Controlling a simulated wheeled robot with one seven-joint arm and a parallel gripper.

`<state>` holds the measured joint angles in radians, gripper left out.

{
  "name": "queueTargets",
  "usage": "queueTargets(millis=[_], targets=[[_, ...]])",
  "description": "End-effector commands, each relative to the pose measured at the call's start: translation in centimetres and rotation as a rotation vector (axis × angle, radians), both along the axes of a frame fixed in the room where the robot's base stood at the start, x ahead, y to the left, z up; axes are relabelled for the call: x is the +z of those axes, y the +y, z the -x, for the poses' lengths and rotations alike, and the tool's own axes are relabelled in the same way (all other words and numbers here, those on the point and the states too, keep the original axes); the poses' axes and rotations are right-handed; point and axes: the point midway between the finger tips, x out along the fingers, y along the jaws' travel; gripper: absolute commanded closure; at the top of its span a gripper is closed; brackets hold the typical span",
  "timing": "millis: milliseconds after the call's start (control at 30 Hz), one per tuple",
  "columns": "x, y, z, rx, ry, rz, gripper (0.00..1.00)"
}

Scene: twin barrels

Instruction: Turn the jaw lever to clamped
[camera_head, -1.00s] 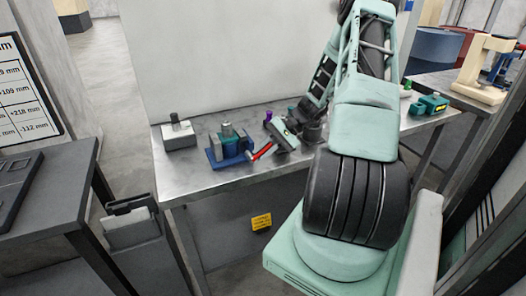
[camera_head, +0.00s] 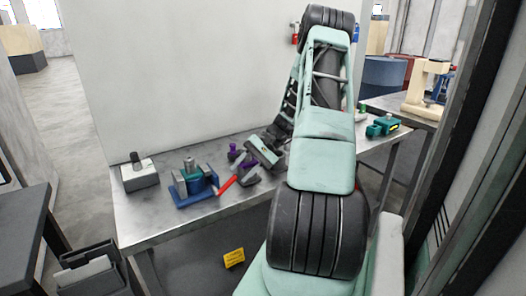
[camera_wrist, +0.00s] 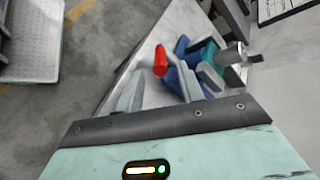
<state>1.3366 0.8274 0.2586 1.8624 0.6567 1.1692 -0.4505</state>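A vise with a blue base (camera_head: 195,199) and grey and teal upper parts sits on the metal bench. Its jaw lever, with a red handle (camera_head: 226,186), points out to the right toward my gripper. My gripper (camera_wrist: 160,90) is open and empty, its two grey fingers apart in the wrist view. There the red handle (camera_wrist: 161,60) shows just beyond the gap between the fingertips, and the blue vise base (camera_wrist: 186,82) lies behind and right of it. In the head view my gripper's fingertips are partly hidden, and I cannot tell whether they touch the handle.
A green device (camera_head: 381,127) lies at the bench's right end. The bench front (camera_head: 150,232) is clear. Dark bins (camera_head: 87,268) stand below left.

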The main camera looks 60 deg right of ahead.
Motion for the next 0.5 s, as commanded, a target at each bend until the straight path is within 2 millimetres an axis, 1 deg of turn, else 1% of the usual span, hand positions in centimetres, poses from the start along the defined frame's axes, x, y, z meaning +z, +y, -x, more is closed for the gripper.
queueTargets(millis=[33,300,500], targets=[[0.5,-1.0,0.5,-0.003,-0.002,0.005,0.62],[3.9,-5.3,3.1,-0.002,-0.001,0.003,0.62],[5.6,-7.3,4.4,-0.003,-0.001,0.002,0.62]])
